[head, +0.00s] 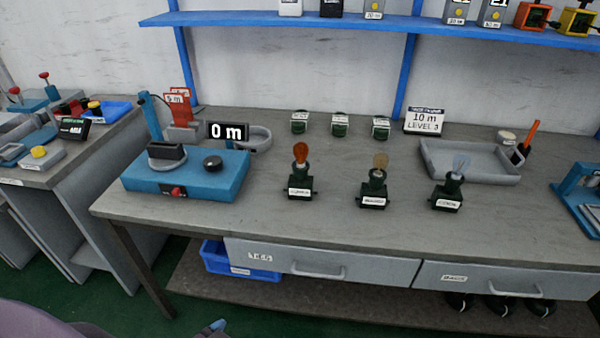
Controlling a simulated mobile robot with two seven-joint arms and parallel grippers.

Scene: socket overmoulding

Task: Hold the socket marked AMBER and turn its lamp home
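Three dark green sockets with white labels stand upright on the grey bench in the head view. The left socket (300,187) carries an orange-red lamp (301,153). The middle socket (374,192) carries a pale tan lamp (380,161). The right socket (447,196) carries a pale bluish lamp (460,164). Their labels are too small to read surely, so I cannot tell which is marked AMBER, nor how far each lamp is seated. A small grey and blue part at the bottom edge may be my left gripper (215,328), away from the sockets. My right gripper is out of view.
A blue device (215,185) with a "0 m" display stands at the left. Several small dark green blocks line the bench's back, including one behind the middle (340,125). The front bench is clear.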

